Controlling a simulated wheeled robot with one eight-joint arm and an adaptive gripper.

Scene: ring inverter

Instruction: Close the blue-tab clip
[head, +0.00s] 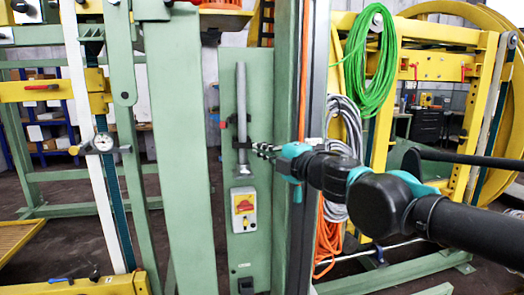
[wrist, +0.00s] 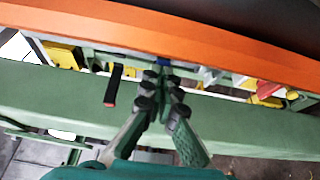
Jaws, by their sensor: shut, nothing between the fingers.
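My gripper (head: 262,149) is shut and empty, reaching left in the head view toward a vertical grey pipe (head: 241,100) on a green panel. Its fingertips are close to a dark lower clip (head: 242,145) on that pipe; contact cannot be told. In the wrist view my gripper (wrist: 163,78) points up the picture, fingertips together. A small blue piece (wrist: 163,61) shows just beyond the tips, perhaps the blue tab, mostly hidden. A black lever with a red end (wrist: 112,87) sticks out to its left. Whether the blue-tab clip is open or shut cannot be seen.
A grey box with a red-and-yellow switch (head: 243,208) is below the pipe. A green post (head: 287,80) stands right of the panel, near my arm. An orange band (wrist: 230,60) crosses the wrist view near the fingertips. Green cable (head: 373,75) hangs at right.

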